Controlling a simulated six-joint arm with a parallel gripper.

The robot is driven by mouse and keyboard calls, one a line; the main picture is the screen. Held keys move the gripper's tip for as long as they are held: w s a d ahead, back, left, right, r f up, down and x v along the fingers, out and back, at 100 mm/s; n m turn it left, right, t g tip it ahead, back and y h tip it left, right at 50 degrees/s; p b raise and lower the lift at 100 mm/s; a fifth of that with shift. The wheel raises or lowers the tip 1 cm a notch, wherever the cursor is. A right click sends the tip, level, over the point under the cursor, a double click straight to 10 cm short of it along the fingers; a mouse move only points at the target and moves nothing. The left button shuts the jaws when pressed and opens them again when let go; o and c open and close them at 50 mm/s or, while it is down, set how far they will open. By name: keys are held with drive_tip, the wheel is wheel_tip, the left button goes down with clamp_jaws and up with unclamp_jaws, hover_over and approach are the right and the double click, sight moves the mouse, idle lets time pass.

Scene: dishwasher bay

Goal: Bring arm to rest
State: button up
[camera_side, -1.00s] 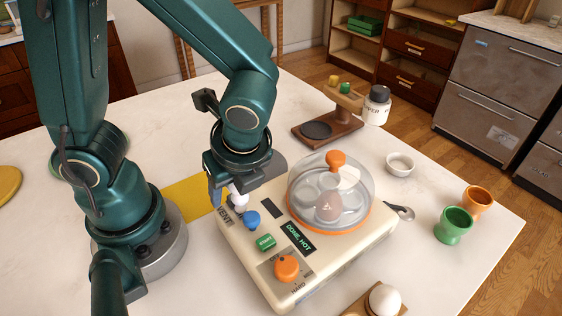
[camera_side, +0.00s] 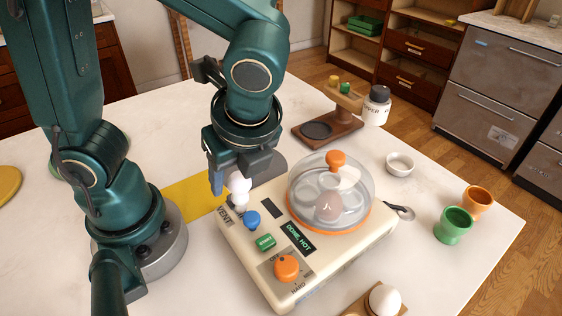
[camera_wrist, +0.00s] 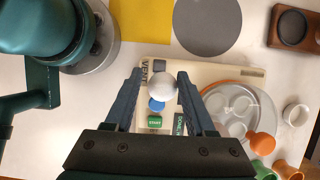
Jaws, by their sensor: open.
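My gripper (camera_side: 228,178) is open and empty. It hangs just above the white ball-topped vent knob (camera_side: 239,187) at the back left corner of the cream egg cooker (camera_side: 330,257). In the wrist view the white knob (camera_wrist: 162,86) shows between the two spread dark fingers of my gripper (camera_wrist: 160,78), with no grip on it. The cooker has a clear dome with an orange knob (camera_side: 336,158). At least one brownish egg (camera_side: 328,206) shows under the dome. Blue (camera_side: 252,219) and green (camera_side: 265,242) buttons and an orange dial (camera_side: 287,268) are on the panel.
A wooden stand (camera_side: 330,127) and pepper jar (camera_side: 377,108) are behind. A white bowl (camera_side: 400,163), a green cup (camera_side: 454,226) and an orange cup (camera_side: 479,202) are at right. A white egg (camera_side: 384,299) sits on a wooden holder in front. A yellow mat (camera_side: 192,195) lies left of the cooker.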

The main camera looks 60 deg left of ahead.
drive_tip(key=shift+w+a+r, duration=0.1)
drive_tip(key=shift+a, duration=0.05)
drive_tip(key=r+n+t+h, duration=0.1)
drive_tip(key=n+t, duration=0.1)
drive_tip(key=n, duration=0.4)
drive_tip(key=a+r+n+t+h, duration=0.1)
drive_tip(key=r+n+h, duration=0.1)
drive_tip(key=n, duration=0.4)
drive_tip(key=a+r+n+t+h, duration=0.1)
drive_tip(key=r+n+t, duration=0.1)
drive_tip(key=n, duration=0.4)
drive_tip(key=shift+a+r+t+h, duration=0.1)
drive_tip(key=shift+a+t+h, duration=0.05)
drive_tip(key=shift+t+h, duration=0.15)
